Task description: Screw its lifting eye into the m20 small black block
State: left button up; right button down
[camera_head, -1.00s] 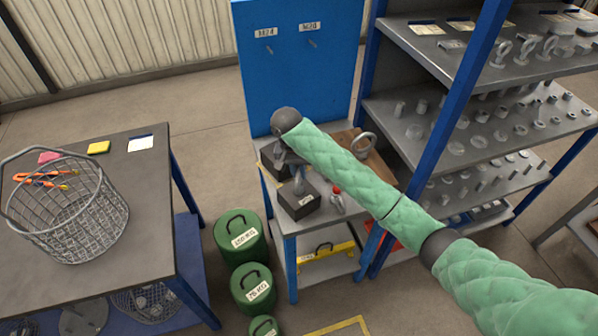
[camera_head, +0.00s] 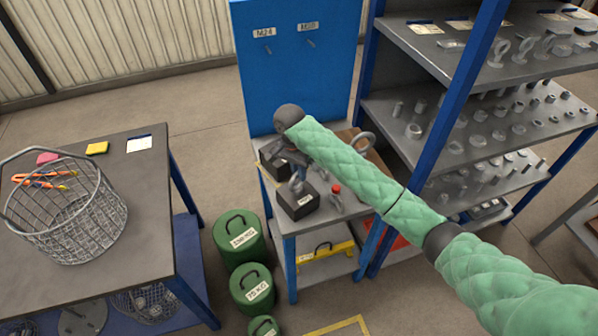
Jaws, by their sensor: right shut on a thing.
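A small black block (camera_head: 298,203) with a white label on its front face sits on the small blue-framed table below the blue board. The label is too small to read surely. My right gripper (camera_head: 297,181) points down over this block, shut on a small grey metal piece that looks like the lifting eye (camera_head: 296,187). The piece is at the block's top; whether it is seated in the hole I cannot tell. A second dark block (camera_head: 273,168) stands behind to the left, partly hidden by my right arm. My left gripper is not in view.
A red-topped bottle or tool (camera_head: 337,195) stands right of the block. A large grey ring (camera_head: 363,142) lies behind my arm. A blue shelf rack (camera_head: 470,154) with hardware stands close at right. Green weights (camera_head: 240,235) and a table with a wire basket (camera_head: 68,222) are left.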

jog(key=shift+a+m, duration=0.15)
jog(key=shift+m, duration=0.25)
jog(key=shift+s+m, duration=0.1)
jog(key=shift+m, duration=0.5)
jog(key=c, duration=1.8)
grip_release()
jog(key=shift+m, duration=0.3)
jog(key=o, duration=0.5)
jog(key=shift+c, duration=0.2)
jog(key=shift+r, duration=0.4)
notch_tip(320, 180, up, 7)
jog(key=w+b, duration=0.1)
jog(key=shift+a, duration=0.4)
